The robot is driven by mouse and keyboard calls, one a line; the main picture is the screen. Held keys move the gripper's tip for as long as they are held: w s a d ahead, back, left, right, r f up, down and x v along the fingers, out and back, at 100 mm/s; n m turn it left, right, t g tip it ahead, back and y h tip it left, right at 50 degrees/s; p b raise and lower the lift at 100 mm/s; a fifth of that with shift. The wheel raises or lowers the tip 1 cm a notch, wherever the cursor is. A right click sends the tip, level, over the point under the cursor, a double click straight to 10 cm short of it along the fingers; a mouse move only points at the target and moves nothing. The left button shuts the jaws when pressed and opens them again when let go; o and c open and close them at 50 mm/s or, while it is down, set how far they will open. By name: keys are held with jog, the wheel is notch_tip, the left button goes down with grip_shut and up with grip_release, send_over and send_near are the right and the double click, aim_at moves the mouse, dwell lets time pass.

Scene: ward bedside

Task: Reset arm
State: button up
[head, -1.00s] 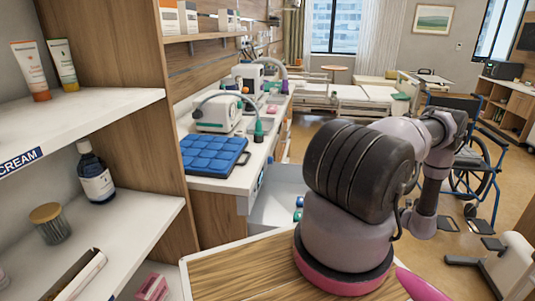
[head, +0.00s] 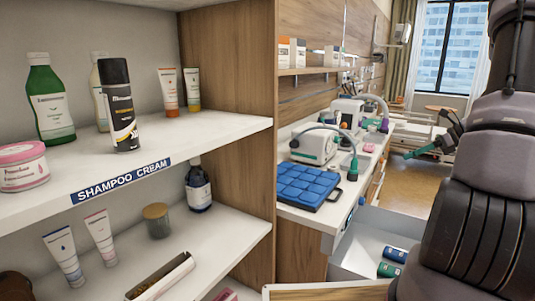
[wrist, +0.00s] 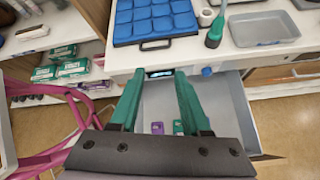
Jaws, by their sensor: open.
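My gripper (wrist: 160,78) shows in the wrist view with its two green fingers spread apart and nothing between them. It is above an open grey drawer (wrist: 233,112). In the head view my gripper (head: 434,146) is at the right, out past the counter, partly hidden by my dark arm, which fills the right side. The open drawer (head: 372,228) also shows there, below the counter, with a blue bottle (head: 395,254) and a green one (head: 389,270) inside.
A blue pill tray (head: 308,186) lies on the white counter near a machine with a hose (head: 313,147). The shelf unit (head: 232,132) at the left holds bottles, tubes and jars. A grey tray (wrist: 263,29) sits on the counter in the wrist view.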

jog(key=s+a+r+n+g+h, duration=0.2)
jog(key=s+a+r+n+h, duration=0.35)
jog(key=a+r+n, duration=0.75)
jog(key=s+a+r+n+t+h, duration=0.1)
jog(key=s+a+r+n, duration=0.3)
jog(key=s, duration=0.5)
jog(key=s+a+r+n+t, duration=0.2)
jog(key=s+a+r+n, duration=0.2)
jog(key=s+a+n, duration=0.2)
jog(key=s+a, duration=0.2)
jog(key=s, duration=0.1)
jog(key=shift+h, duration=0.35)
